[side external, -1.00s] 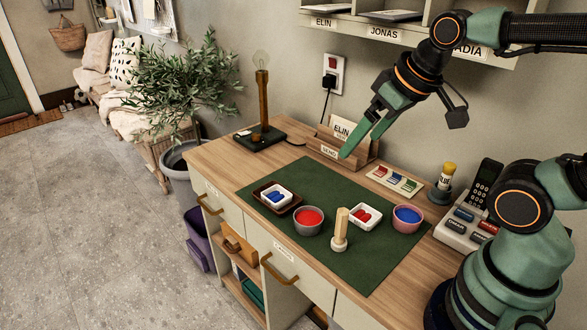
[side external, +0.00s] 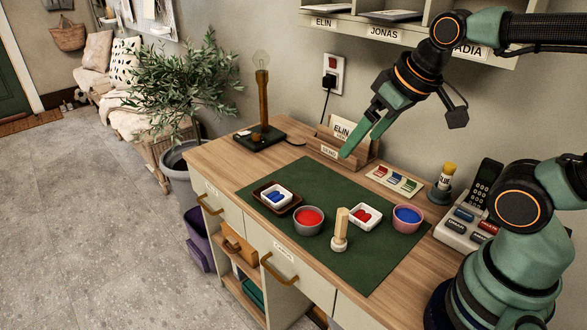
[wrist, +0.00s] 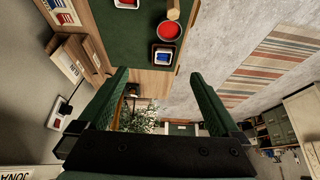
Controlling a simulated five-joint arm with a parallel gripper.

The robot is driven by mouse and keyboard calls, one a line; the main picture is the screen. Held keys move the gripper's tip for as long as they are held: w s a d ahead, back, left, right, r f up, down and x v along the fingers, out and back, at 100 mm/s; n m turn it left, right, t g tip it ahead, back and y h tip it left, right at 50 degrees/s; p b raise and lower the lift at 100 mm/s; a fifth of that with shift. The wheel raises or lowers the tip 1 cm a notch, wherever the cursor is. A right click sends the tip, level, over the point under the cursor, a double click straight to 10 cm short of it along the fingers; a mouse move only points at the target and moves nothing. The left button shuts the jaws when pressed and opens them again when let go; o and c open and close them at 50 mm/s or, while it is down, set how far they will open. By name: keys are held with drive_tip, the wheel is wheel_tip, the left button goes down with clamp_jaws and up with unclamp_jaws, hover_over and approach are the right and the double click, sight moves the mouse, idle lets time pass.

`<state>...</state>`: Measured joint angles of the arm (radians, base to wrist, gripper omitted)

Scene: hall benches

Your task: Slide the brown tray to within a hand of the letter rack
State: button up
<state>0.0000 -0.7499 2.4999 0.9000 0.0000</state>
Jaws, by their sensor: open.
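The brown tray (side external: 290,209) lies flat on the left end of the green mat, with a white dish (side external: 285,203) of blue pieces in it. The wooden letter rack (side external: 328,151) stands at the back of the desk by the wall, holding cards marked ELIN. A clear gap of mat and wood lies between tray and rack. My gripper (side external: 364,136) is open and empty, in the air in front of the rack in the side view. In the wrist view the tray (wrist: 153,63) shows beyond my open fingers (wrist: 162,72), and the rack (wrist: 66,48) at the left.
On the green mat (side external: 310,181) are a grey bowl of red (side external: 309,230), a wooden stamp (side external: 340,237), a white dish of red pieces (side external: 378,219) and a pink bowl of blue (side external: 407,227). A lamp (side external: 262,135) stands at the back left. A colour card (side external: 394,181) lies right of the rack.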

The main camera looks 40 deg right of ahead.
drive_tip(key=c, duration=0.5)
drive_tip(key=shift+w+a+r, duration=0.1)
drive_tip(key=shift+w+r, duration=0.05)
drive_tip(key=shift+w, duration=0.15)
drive_tip(key=c, duration=0.5)
drive_tip(key=shift+w+a+r+n, duration=0.15)
drive_tip(key=shift+w+r+n, duration=0.05)
drive_tip(key=shift+w+n, duration=0.4)
clamp_jaws()
drive_tip(key=n+g, duration=0.4)
drive_tip(key=n, duration=0.8)
hover_over(258, 211)
drive_tip(key=s, duration=0.4)
wheel_tip(258, 211, down, 7)
drive_tip(key=w+f+n, duration=0.1)
drive_tip(key=f, duration=0.5)
drive_tip(key=w+f+n+g, duration=0.1)
drive_tip(key=f+n, duration=0.1)
drive_tip(key=f, duration=0.4)
drive_tip(key=w+a+f+n, duration=0.1)
drive_tip(key=w+f, duration=0.1)
drive_tip(key=f, duration=0.4)
drive_tip(key=shift+f+n+g, duration=0.1)
drive_tip(key=shift+n+g, duration=0.2)
drive_tip(key=shift+n, duration=0.1)
drive_tip(key=shift+d, duration=0.55)
